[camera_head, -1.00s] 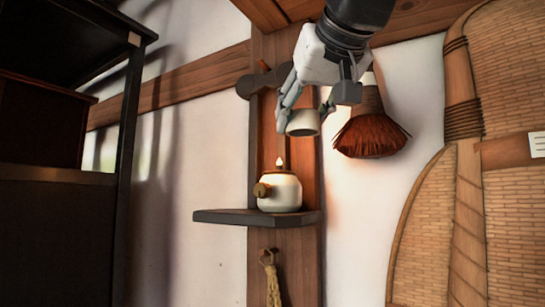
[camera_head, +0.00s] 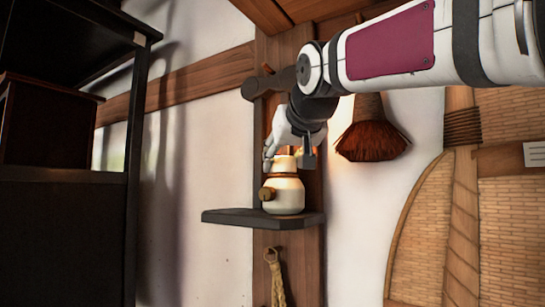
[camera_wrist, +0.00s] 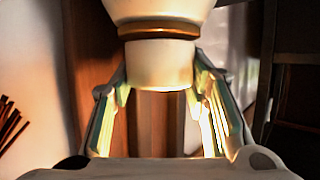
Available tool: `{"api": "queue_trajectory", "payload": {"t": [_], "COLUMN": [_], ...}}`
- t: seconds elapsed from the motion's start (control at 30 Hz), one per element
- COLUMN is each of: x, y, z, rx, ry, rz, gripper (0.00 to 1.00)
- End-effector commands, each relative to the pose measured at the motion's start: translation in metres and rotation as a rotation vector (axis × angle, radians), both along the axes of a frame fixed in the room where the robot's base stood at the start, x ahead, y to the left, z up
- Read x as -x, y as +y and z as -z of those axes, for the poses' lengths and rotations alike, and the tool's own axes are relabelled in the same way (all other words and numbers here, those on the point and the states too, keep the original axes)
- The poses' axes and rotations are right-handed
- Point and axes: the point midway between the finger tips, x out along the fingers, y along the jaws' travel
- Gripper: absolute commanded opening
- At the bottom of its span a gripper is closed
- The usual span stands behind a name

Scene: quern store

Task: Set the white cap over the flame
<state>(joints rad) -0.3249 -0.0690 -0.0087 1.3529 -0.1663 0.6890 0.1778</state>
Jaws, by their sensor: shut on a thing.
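The white lamp (camera_head: 284,197) with its brass knob (camera_head: 267,193) stands upright on a small dark wall shelf. My gripper (camera_head: 288,160) is at the lamp's top and is shut on the white cap (camera_head: 284,164). The cap sits in line with the lamp's neck. In the wrist view the cap (camera_wrist: 159,66) is between both fingers, right against the brown collar (camera_wrist: 158,33) of the lamp (camera_wrist: 160,11), with no clear gap. The flame itself is hidden; a warm glow lights the fingers.
The shelf (camera_head: 235,217) is fixed to a wooden post. A red-brown brush (camera_head: 371,135) hangs just right of my gripper. A rope loop (camera_head: 276,282) hangs below the shelf. A dark rack (camera_head: 66,225) stands left, woven baskets (camera_head: 430,235) right.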

Motion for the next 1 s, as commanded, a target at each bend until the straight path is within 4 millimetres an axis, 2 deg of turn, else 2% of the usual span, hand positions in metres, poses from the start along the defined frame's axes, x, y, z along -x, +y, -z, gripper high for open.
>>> {"api": "queue_trajectory", "payload": {"t": [0.4,0.43,0.5,0.9,1.0], "x": [0.000,0.000,0.000,0.001,0.011], "y": [-0.001,0.000,0.000,0.000,-0.003], "z": [0.005,0.005,0.005,0.000,-0.004], "rx": [-0.001,-0.001,-0.001,-0.001,-0.002], "ry": [-0.001,-0.001,-0.001,-0.001,-0.004], "rz": [0.000,0.001,0.001,0.001,0.000], "gripper": [0.14,0.47,0.62,0.62,0.62]}}
